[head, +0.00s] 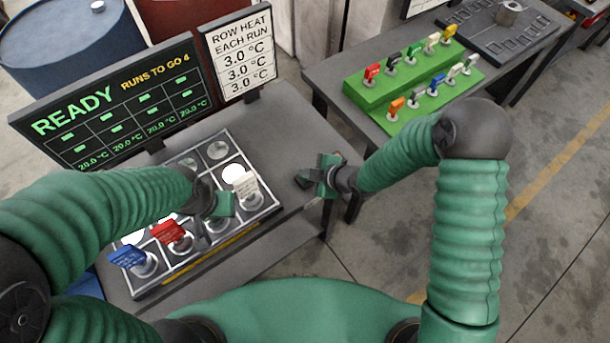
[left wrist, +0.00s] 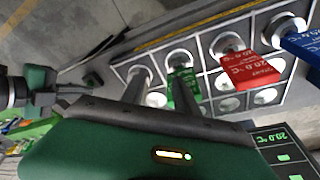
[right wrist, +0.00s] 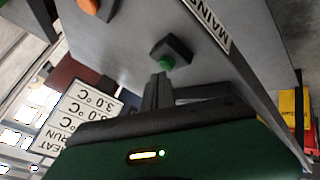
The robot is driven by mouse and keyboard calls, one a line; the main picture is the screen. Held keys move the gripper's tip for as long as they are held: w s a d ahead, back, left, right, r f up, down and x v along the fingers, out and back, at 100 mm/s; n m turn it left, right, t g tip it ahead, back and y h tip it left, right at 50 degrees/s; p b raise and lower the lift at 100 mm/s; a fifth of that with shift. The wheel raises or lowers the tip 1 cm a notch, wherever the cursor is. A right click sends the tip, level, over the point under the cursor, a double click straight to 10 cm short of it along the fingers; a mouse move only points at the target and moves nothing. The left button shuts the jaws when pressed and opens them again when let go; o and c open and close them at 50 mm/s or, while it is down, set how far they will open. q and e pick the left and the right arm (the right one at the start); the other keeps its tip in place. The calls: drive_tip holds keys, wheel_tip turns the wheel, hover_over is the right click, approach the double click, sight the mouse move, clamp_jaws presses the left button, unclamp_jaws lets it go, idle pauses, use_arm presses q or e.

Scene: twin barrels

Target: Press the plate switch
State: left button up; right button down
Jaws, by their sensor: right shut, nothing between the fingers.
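A small dark box with a green button (right wrist: 167,63), which looks like the plate switch, sits on the grey table. My right gripper (right wrist: 160,80) is shut and empty, its tips close to the button; contact cannot be told. In the head view my right gripper (head: 322,180) is at the table's right end and partly hides the box. My left gripper (left wrist: 160,80) is over the tray (head: 222,238), fingers apart, near a green tag (left wrist: 185,90). Blue (head: 127,256), red (head: 168,231) and white (head: 244,184) tagged pieces stand in the tray's near row.
A READY display (head: 110,105) and a row heat sign (head: 240,50) stand behind the tray. An orange button (right wrist: 90,5) is on the table. A side table holds a green stepped rack (head: 365,97) of several coloured tagged pieces. A blue barrel (head: 70,50) is behind.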

drive_tip(key=shift+d+f, duration=0.2)
idle(0.3)
drive_tip(key=shift+f+b, duration=0.15)
drive_tip(key=shift+b, duration=0.2)
drive_tip(key=shift+a, duration=0.1)
drive_tip(key=shift+r+p, duration=0.7)
drive_tip(key=shift+r, duration=0.15)
wheel_tip(320, 180, up, 6)
drive_tip(key=p, duration=0.5)
